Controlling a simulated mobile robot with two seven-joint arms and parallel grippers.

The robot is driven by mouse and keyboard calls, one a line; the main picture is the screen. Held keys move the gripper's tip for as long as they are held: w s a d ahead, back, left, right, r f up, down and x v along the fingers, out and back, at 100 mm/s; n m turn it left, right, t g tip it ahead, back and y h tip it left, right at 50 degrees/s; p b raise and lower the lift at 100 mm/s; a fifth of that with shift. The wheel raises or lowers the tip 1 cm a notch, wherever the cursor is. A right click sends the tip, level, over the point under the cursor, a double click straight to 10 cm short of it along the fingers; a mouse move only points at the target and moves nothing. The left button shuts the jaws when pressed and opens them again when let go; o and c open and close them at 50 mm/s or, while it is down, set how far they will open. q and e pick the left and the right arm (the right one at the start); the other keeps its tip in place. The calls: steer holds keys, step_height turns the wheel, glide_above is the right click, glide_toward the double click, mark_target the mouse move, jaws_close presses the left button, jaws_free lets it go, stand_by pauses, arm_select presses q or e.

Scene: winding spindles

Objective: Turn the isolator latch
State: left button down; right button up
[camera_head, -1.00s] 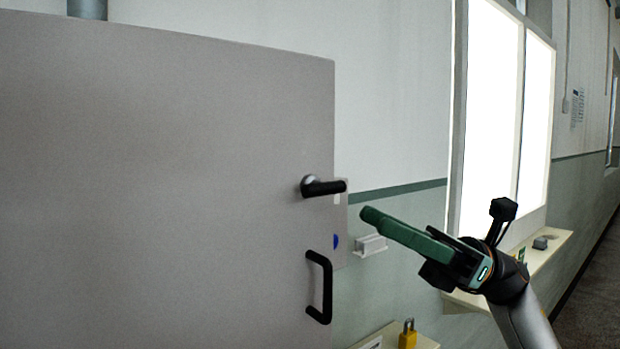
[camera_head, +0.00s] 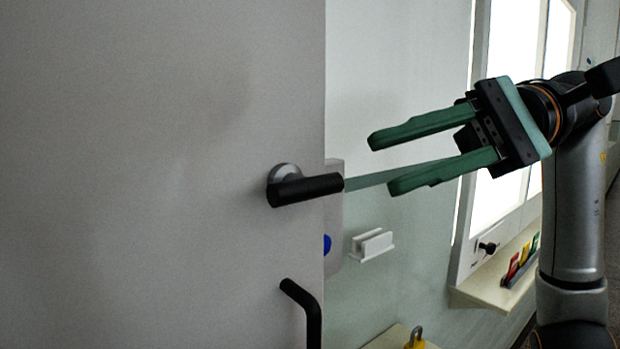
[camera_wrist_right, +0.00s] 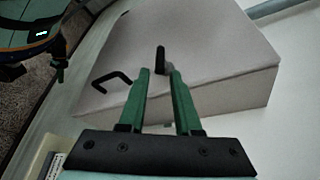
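The isolator latch (camera_head: 310,188) is a black lever on a round grey boss near the right edge of a grey cabinet front (camera_head: 150,170). It lies nearly level, its free end pointing right. My right gripper (camera_head: 385,163) is open and empty, its green fingers pointing left toward the latch and apart from it in the head view. In the right wrist view, the latch (camera_wrist_right: 160,58) shows just beyond and between the fingertips (camera_wrist_right: 160,72); I cannot tell the exact gap.
A black pull handle (camera_head: 308,310) is fixed below the latch. A white bracket (camera_head: 372,244) is on the wall right of the cabinet. A yellow padlock (camera_head: 415,338) sits on a low shelf. A window ledge (camera_head: 490,291) holds coloured items.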

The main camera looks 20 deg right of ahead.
mark_target(334, 179)
steer(key=p+x, duration=0.1)
steer(key=x, duration=0.7)
steer(key=shift+a, duration=0.3)
jaws_close()
